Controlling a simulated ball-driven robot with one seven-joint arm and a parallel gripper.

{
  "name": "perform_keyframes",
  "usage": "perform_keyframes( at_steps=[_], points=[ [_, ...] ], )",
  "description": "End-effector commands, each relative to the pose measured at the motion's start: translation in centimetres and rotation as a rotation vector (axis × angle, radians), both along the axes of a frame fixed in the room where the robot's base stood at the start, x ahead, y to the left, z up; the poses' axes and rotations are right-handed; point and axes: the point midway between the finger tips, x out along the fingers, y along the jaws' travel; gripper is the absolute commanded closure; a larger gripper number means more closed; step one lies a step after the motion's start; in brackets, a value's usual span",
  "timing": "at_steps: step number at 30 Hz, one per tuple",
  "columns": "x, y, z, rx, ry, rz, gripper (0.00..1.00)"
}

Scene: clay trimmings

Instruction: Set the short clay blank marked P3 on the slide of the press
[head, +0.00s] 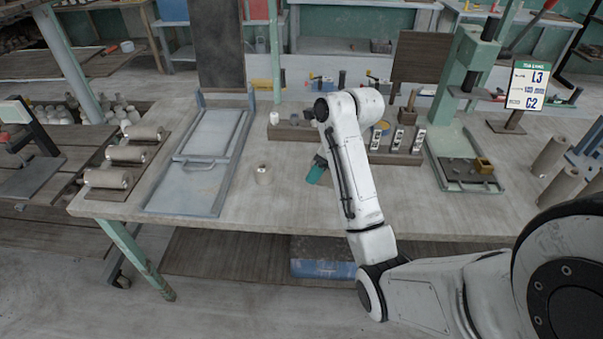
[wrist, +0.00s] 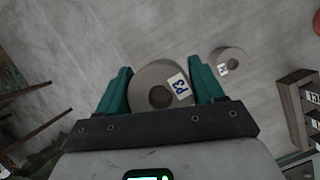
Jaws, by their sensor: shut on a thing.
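The round grey clay blank marked P3 (wrist: 160,90) sits between the two teal fingers of my gripper (wrist: 163,86) in the wrist view, which is shut on it. The label faces the camera. In the head view my gripper (head: 317,170) is over the middle of the worktable, partly behind my arm, and I cannot make out the blank there. A green press (head: 468,85) stands at the table's right end. Its low bed (head: 462,176) carries a dark plate and a small yellowish block; I cannot tell which part is the slide.
Another labelled round blank (wrist: 228,62) stands beside P3; it also shows in the head view (head: 263,174). A wooden rack (head: 400,155) with labelled pieces lies between my arm and the press.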

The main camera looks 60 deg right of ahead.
Motion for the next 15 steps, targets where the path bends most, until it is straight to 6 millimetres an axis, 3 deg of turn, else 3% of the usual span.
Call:
perform_keyframes(
  at_steps=[5, 15],
  points=[
    [-0.1, -0.9, -0.5, -0.001, -0.001, -0.047, 0.79],
    [3.7, -3.8, -3.0, -0.002, -0.001, -0.045, 0.79]
  ],
)
